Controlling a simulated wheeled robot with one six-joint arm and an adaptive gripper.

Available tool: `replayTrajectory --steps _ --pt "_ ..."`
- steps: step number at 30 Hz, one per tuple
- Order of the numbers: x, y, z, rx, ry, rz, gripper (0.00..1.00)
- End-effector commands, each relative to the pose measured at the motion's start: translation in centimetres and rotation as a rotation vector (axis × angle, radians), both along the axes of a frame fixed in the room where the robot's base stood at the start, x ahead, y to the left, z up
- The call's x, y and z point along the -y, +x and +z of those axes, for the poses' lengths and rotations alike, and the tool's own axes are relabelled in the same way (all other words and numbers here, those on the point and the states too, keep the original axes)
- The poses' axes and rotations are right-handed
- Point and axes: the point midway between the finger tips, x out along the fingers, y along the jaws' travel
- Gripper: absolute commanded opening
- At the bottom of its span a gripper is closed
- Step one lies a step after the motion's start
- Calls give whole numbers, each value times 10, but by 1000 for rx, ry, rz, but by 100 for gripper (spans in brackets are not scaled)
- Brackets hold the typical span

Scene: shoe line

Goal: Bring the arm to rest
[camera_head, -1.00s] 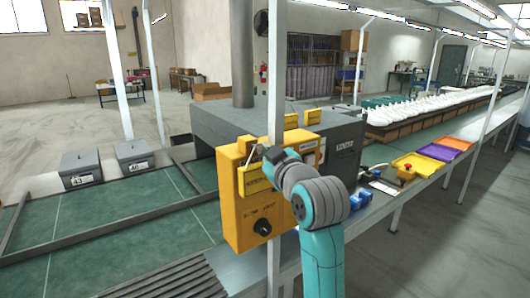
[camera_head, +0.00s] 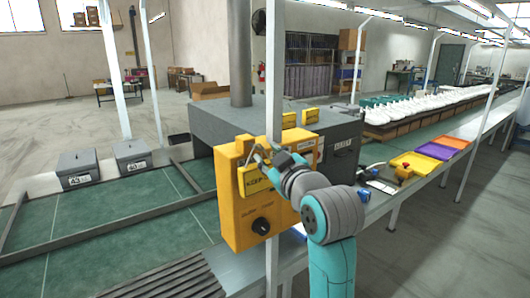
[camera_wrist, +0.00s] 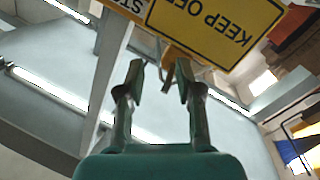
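My gripper (camera_head: 266,155) is beside the upper front of the yellow control box (camera_head: 238,218), close to a yellow KEEP OFF sign (camera_head: 254,180). My arm hides part of the box. In the wrist view my gripper's two fingers (camera_wrist: 161,76) stand apart with nothing visibly held. The KEEP OFF sign (camera_wrist: 225,28) is above the fingertips there, upside down. A yellow-orange piece and a thin metal loop show behind the gap between the fingers; I cannot tell how far off they are.
A white post (camera_head: 273,80) stands right by the control box and my arm. The grey machine housing (camera_head: 225,125) is behind it. Yellow, purple and orange trays (camera_head: 436,151) lie on the line at right. Grey boxes (camera_head: 78,168) stand at left.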

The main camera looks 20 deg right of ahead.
Motion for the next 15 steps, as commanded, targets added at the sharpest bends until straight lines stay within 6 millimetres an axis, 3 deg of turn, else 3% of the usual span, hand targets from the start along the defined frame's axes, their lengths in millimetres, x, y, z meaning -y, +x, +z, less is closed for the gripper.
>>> replayTrajectory --steps 9,15 --pt "6 -61 0 1 0 -3 35" --pt "7 -81 0 0 1 -1 35"
